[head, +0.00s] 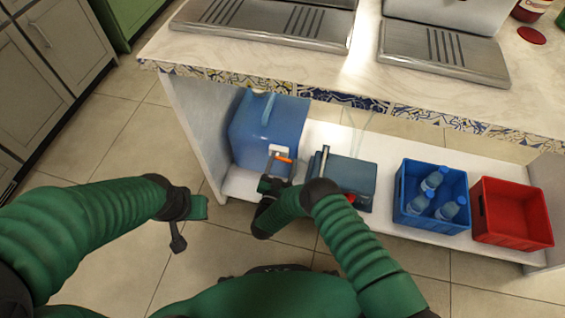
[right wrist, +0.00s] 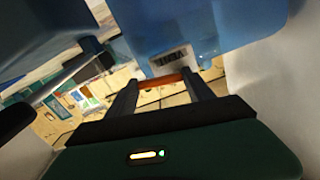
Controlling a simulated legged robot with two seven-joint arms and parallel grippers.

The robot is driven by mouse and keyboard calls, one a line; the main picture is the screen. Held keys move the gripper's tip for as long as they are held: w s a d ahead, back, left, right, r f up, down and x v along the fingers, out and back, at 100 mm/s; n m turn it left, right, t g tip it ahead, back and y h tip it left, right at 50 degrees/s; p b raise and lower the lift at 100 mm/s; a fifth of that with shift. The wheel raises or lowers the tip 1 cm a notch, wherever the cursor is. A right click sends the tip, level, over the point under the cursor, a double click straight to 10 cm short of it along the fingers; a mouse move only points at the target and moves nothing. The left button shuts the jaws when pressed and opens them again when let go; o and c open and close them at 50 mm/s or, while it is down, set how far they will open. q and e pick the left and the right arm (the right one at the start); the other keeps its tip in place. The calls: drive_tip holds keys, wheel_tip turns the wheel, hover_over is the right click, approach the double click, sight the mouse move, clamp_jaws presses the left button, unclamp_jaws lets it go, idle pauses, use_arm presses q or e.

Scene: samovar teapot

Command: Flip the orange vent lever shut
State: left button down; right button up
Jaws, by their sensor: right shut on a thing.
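A blue jug (head: 262,128) stands on the white shelf under the counter. The orange vent lever (head: 284,159) sticks out from a white fitting (head: 278,150) low on its front. My right gripper (head: 275,172) is at the lever. In the right wrist view the orange lever (right wrist: 172,78) lies across between the two fingertips (right wrist: 163,88), which are shut on it. The jug (right wrist: 200,35) fills the top of that view. My left gripper (head: 178,240) hangs in front of the shelf, apart from the jug; its jaws are too small to judge.
A blue-grey box (head: 345,175) with a handle stands just right of my right gripper. A blue crate (head: 432,210) with bottles and a red crate (head: 512,213) stand farther right. The shelf's left side panel (head: 196,125) is close to the jug. The counter (head: 300,65) overhangs above.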

drive_tip(key=shift+r+n+p, duration=0.4)
drive_tip(key=shift+n, duration=0.5)
drive_tip(key=shift+f, duration=0.1)
drive_tip(key=o, duration=1.4)
